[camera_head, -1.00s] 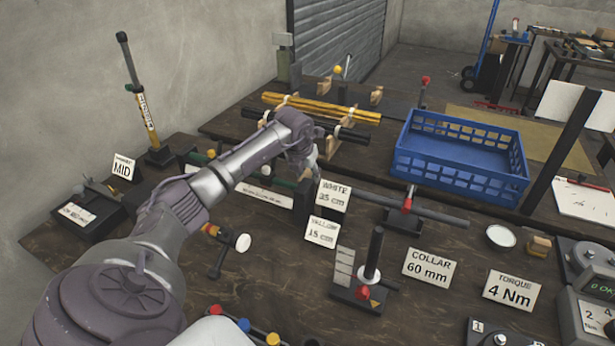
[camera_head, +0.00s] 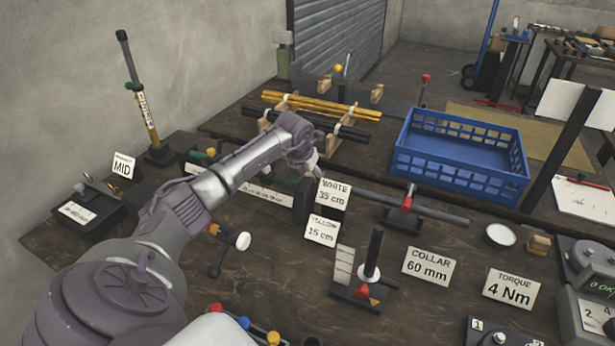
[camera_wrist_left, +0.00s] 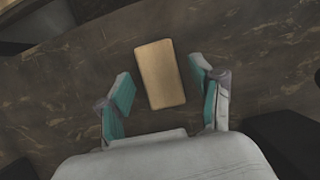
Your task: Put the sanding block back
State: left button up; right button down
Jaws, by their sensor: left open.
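A tan rectangular block, which looks like the sanding block (camera_wrist_left: 160,74), lies on the dark wooden table in the left wrist view. My left gripper (camera_wrist_left: 163,90) is open and empty, with its teal-padded fingers spread to either side of the block's near part. A gap shows between the block and each finger; I cannot tell how high the fingers are above the table. In the head view my left arm reaches to the middle of the bench. Its fingers and the block there are hidden behind the wrist and the sign cards. My right gripper is in neither view.
Sign cards WHITE 35 cm (camera_head: 333,193) and YELLOW 15 cm (camera_head: 321,230) stand close to my left wrist. A rod rack (camera_head: 348,133) is behind it. A blue crate (camera_head: 460,178) stands to the right. A post fixture (camera_head: 372,262) stands in front.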

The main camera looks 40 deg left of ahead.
pick_arm(q)
jog(key=v, duration=1.2)
jog(key=shift+b, duration=0.4)
